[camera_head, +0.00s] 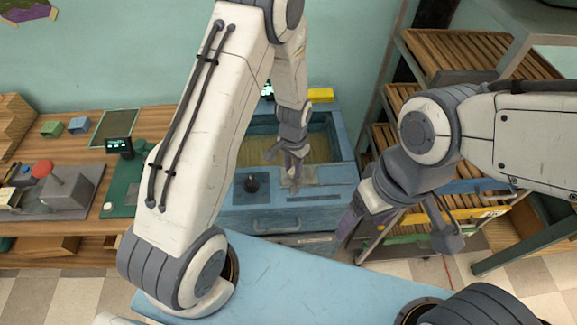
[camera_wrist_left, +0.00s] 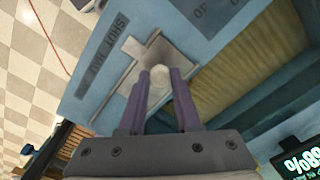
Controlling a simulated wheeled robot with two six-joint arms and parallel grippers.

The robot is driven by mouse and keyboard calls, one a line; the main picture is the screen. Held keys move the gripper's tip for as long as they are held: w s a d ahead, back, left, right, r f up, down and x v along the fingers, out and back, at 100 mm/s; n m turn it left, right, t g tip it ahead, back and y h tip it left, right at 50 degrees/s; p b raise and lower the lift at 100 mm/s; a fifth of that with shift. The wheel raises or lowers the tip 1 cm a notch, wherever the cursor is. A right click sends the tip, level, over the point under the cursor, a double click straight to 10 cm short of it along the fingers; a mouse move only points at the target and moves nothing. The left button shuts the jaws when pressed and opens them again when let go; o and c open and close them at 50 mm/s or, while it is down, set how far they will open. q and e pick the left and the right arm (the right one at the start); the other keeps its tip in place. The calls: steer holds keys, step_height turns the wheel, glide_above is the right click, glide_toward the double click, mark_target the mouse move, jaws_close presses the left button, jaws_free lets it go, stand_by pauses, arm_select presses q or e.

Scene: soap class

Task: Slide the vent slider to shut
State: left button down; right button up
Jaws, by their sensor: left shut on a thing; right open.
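The vent slider's pale round knob (camera_wrist_left: 158,73) stands on a grey metal plate (camera_wrist_left: 128,70) on the top of the blue cabinet (camera_wrist_left: 205,48). A dark label strip (camera_wrist_left: 103,52) beside the plate reads SHUT and HALF; its far end is too blurred to read. My left gripper (camera_wrist_left: 160,76) has its purple fingers shut on the knob. In the head view my left gripper (camera_head: 292,176) is low over the cabinet's front right part and hides the knob. My right gripper (camera_head: 398,232) is open and empty, in front of the shelves.
The blue cabinet (camera_head: 262,218) has an open bay with a tan slatted floor and a black knob (camera_head: 252,184). A wooden bench (camera_head: 72,224) with a red-button device (camera_head: 42,168) is at left. A rack with wooden shelves (camera_head: 465,50) stands at right.

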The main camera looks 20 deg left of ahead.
mark_target(292, 170)
arm_select(q)
steer(key=shift+a, duration=0.2)
steer(key=c, duration=0.9)
jaws_free()
steer(key=o, duration=0.3)
steer(key=shift+s+a, duration=0.1)
steer(key=shift+a, duration=0.05)
step_height(292, 170, up, 11)
steer(key=b, duration=0.2)
steer(key=shift+f, duration=0.2)
